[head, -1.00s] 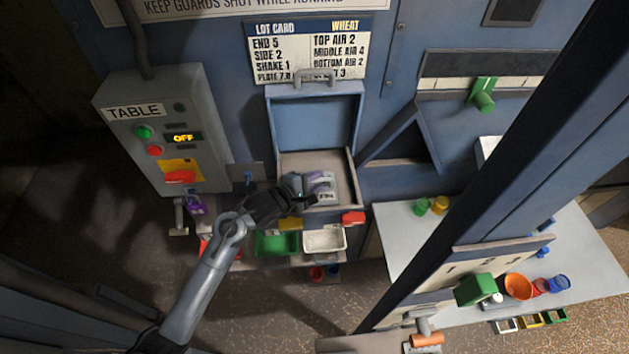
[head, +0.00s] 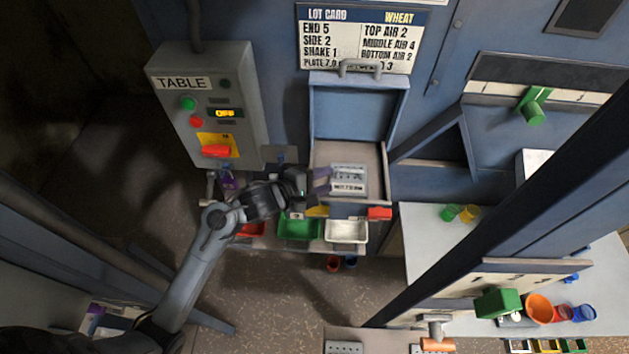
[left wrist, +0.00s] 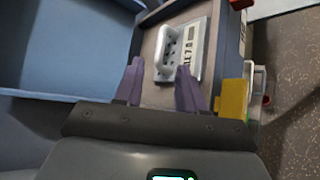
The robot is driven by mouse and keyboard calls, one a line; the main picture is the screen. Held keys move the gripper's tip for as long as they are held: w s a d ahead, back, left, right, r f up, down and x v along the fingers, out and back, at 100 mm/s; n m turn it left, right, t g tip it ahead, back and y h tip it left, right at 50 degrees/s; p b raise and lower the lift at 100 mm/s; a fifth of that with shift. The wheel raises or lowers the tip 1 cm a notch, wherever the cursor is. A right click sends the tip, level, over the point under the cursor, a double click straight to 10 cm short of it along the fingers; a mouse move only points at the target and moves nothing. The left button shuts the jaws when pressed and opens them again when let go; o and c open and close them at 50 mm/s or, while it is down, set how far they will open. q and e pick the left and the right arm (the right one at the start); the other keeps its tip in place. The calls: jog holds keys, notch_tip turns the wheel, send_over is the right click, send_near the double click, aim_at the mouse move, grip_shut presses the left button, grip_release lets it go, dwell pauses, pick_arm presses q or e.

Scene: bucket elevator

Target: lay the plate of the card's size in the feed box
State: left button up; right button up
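The feed box (head: 381,158) stands open below the lot card (head: 360,40), its blue lid raised. A grey plate with a handle and a white label (head: 348,180) lies flat inside it. The label seems to read 7.0, and the card's plate line also shows 7.0. The plate also shows in the left wrist view (left wrist: 190,50). My left gripper (head: 320,181) is at the box's left side, its purple fingers apart and pointing towards the plate. In the left wrist view the open fingers (left wrist: 160,88) stand short of the plate's handle, with nothing between them. My right gripper is out of view.
Red, green (head: 299,228) and white (head: 346,231) trays sit just below the box. A red block (head: 380,213) is at its front right corner. The TABLE control panel (head: 208,110) is to the left, reading OFF. A dark blue post crosses the right side.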

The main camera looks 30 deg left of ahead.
pick_arm(q)
jog(key=shift+v, duration=1.45)
jog(key=shift+s+d+f+g+p, duration=0.15)
jog(key=shift+s+f+g+p, duration=0.1)
jog(key=shift+s+f+p, duration=0.3)
jog(key=shift+s+d+f+g+p, duration=0.15)
jog(key=shift+s+f+g+p, duration=0.15)
jog(key=shift+s+p, duration=0.35)
jog(key=s+m+g+y+p, duration=0.4)
jog(key=s+m+g+p, duration=0.3)
jog(key=s+m, duration=1.3)
jog(key=s+d+g, duration=0.1)
jog(key=s, duration=0.2)
jog(key=shift+r+m+p, duration=0.3)
jog(key=shift+r+m, duration=0.1)
